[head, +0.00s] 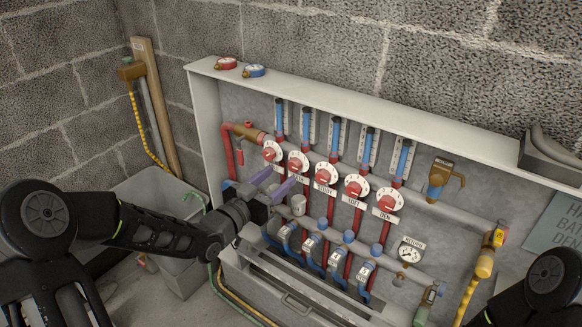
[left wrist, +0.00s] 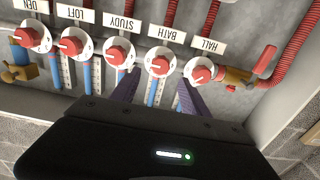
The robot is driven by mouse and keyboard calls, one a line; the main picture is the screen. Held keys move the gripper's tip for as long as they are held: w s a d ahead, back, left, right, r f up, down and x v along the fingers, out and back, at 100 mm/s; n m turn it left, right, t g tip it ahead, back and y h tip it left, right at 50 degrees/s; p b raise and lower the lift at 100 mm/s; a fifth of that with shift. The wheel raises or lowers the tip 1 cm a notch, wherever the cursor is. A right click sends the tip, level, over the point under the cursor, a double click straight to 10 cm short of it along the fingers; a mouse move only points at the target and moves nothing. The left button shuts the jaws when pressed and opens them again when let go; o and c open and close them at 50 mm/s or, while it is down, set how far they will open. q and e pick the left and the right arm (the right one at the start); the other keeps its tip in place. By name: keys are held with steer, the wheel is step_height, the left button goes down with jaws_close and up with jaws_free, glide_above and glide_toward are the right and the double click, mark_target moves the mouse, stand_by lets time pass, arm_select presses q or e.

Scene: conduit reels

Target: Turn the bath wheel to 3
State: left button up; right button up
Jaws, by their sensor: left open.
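The bath wheel (head: 298,161) is a red knob on a white numbered dial, second from the left in a row on the manifold in the head view. Its BATH label hangs below it. In the left wrist view the bath wheel (left wrist: 159,64) appears upside down, second from the right. My left gripper (head: 279,179) is open and empty, just below and in front of the hall and bath wheels. In the left wrist view its two purple fingers (left wrist: 158,82) point toward the bath wheel, one on each side, apparently short of it. The dial's numbers are too small to read. My right gripper is out of frame.
The hall wheel (head: 272,151) is close on the left, the study wheel (head: 326,173) close on the right. Blue-capped valves (head: 348,237) line the lower pipe, with a return gauge (head: 410,250) at right. The white cabinet (head: 350,101) frames everything. A grey tub (head: 160,190) stands at left.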

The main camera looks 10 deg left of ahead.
mark_target(292, 166)
arm_select(q)
steer(key=x, duration=0.6)
steer(key=shift+w, duration=0.15)
jaws_close()
stand_by(0.4)
